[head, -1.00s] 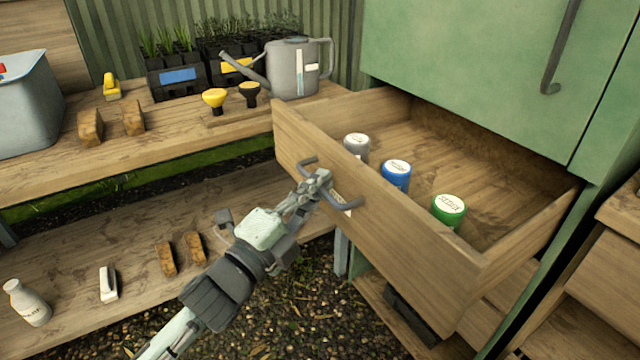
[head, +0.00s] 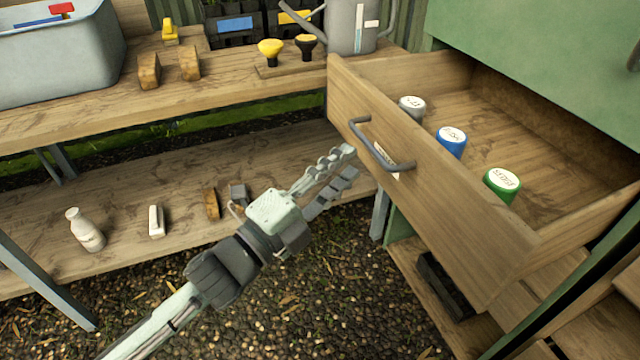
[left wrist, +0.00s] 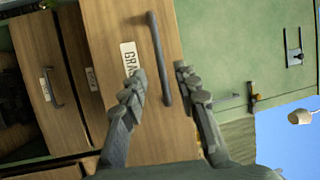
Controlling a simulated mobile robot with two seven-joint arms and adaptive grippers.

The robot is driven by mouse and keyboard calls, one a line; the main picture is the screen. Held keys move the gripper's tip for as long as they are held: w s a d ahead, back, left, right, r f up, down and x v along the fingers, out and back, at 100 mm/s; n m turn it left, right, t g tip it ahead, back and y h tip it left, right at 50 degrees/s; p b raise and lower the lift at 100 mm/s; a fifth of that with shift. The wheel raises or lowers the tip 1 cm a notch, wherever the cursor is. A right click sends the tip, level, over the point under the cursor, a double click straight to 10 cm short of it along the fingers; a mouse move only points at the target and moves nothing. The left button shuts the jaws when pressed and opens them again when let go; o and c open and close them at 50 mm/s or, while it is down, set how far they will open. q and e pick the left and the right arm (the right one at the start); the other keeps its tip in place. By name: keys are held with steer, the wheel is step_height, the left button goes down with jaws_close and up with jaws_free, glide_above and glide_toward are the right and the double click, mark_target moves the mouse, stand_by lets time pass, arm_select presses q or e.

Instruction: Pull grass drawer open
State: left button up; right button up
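The wooden grass drawer (head: 440,215) stands pulled well out of the green cabinet in the head view. Its grey bar handle (head: 380,145) is on the front. In the left wrist view, a label (left wrist: 132,62) starting "GRA" is beside the handle (left wrist: 157,58). My left gripper (head: 350,163) is open and empty, just in front of and below the handle, apart from it in the head view. In the left wrist view, its spread fingers (left wrist: 159,78) lie either side of the handle's end. My right gripper is in neither view.
The green cabinet (head: 540,60) is behind. Left is a wooden bench with a grey bin (head: 60,60), watering can (head: 352,25) and lower shelf (head: 120,190). Gravel shows below the gripper.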

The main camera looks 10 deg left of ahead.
arm_select(q)
steer(key=shift+v, duration=2.75)
steer(key=w+a+f+n+g+y, duration=0.1)
steer(key=a+f+n+g+y, duration=0.15)
steer(key=a+f+n, duration=0.35)
steer(key=a+f+n+g+y, duration=0.1)
steer(key=a+f+n+y, duration=0.25)
steer(key=f, duration=0.55)
steer(key=w+a+f+n+g+y, duration=0.1)
steer(key=a+f+n+g+y, duration=0.1)
steer(key=a+f+n+y, duration=0.35)
steer(key=s+a+f+n+g, duration=0.1)
steer(key=s+f+n+g, duration=0.5)
steer(key=s+f, duration=0.9)
step_height(320, 180, down, 3)
steer(key=shift+s+f+n+g, duration=0.2)
steer(key=shift+n+g, duration=0.2)
steer(key=shift+g, duration=0.85)
steer(key=shift+r, duration=0.1)
